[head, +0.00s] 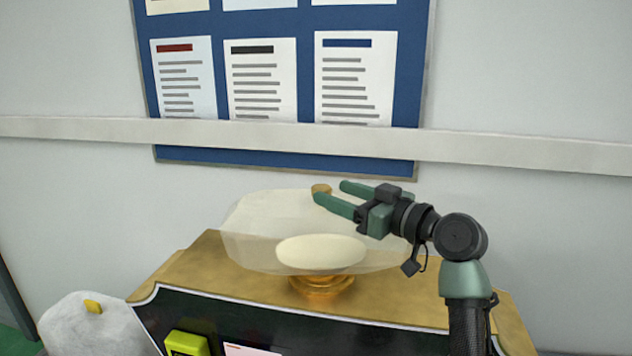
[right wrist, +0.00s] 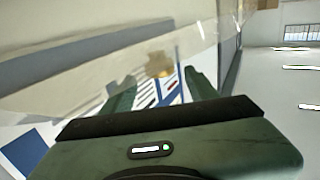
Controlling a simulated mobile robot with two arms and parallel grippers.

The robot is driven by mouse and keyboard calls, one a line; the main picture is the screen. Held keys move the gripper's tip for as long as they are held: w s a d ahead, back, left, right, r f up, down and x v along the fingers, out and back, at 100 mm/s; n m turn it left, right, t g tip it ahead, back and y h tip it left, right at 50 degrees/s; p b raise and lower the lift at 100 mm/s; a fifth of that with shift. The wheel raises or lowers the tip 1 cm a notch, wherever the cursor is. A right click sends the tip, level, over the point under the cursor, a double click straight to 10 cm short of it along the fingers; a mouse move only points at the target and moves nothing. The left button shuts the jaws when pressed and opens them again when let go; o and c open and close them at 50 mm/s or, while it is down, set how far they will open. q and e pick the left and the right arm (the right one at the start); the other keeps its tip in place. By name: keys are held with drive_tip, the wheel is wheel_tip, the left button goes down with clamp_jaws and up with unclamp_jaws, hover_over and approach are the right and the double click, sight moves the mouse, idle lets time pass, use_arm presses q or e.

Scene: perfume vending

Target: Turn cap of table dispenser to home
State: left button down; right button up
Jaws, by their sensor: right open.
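The table dispenser (head: 255,225) is a large, pale, translucent vessel on a gold foot, with a cream oval on its front. Its small gold cap (head: 320,189) sits on top. My right gripper (head: 332,191) is open, with green fingers reaching in from the right at the height of the cap. The cap shows close to the fingertips, and in the right wrist view the gold cap (right wrist: 159,66) appears between and beyond the two fingers. I cannot tell whether a finger touches it. My left gripper is not in view.
The dispenser stands on a gold-topped cabinet (head: 195,257) with a dark front. A yellow-green box (head: 187,343) and a rough white object with a yellow tab (head: 75,325) are at the lower left. A wall rail (head: 520,150) and blue notice board (head: 285,165) are behind.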

sight(329, 190)
drive_tip(key=shift+r+p+x, duration=0.25)
drive_tip(key=shift+p+x, duration=0.2)
drive_tip(key=shift+x, duration=1.8)
drive_tip(key=shift+w+a+f, duration=0.15)
drive_tip(key=shift+f, duration=0.1)
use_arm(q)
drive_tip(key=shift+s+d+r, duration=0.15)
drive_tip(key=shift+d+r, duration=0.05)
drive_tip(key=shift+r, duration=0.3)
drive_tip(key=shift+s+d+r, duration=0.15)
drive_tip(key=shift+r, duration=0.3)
use_arm(e)
clamp_jaws()
